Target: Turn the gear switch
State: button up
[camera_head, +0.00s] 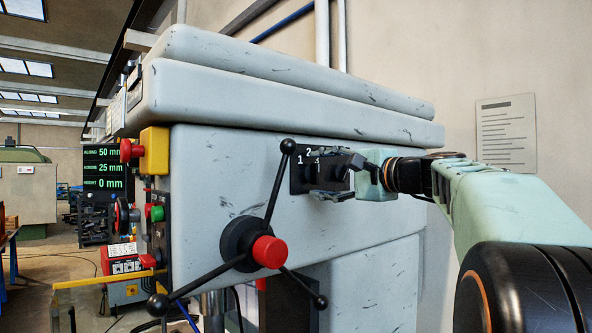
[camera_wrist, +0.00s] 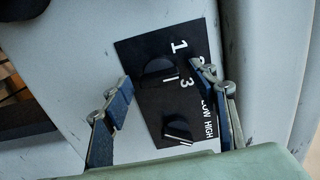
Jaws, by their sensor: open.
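A black switch plate (camera_head: 298,178) is on the side of the grey machine head. In the wrist view the plate (camera_wrist: 140,52) carries two black knobs with white pointer lines. The upper knob (camera_wrist: 158,72) has the numbers 1, 2 and 3 around it; the 2 is partly hidden by a fingertip. The lower knob (camera_wrist: 178,130) is beside the words LOW and HIGH. My gripper (camera_head: 333,176) is open in front of the plate and hides part of it. In the wrist view its blue fingertips (camera_wrist: 160,77) lie on either side of the numbered knob; I cannot tell whether they touch it.
A three-armed handle with a red hub (camera_head: 269,251) sticks out below left of the plate, one black ball near the plate's edge. A yellow box with a red button (camera_head: 153,150) and a green readout (camera_head: 103,168) are farther left.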

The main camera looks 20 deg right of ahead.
jog(key=shift+w, duration=0.15)
jog(key=shift+c, duration=0.5)
jog(key=c, duration=1.1)
jog(key=shift+o, duration=0.2)
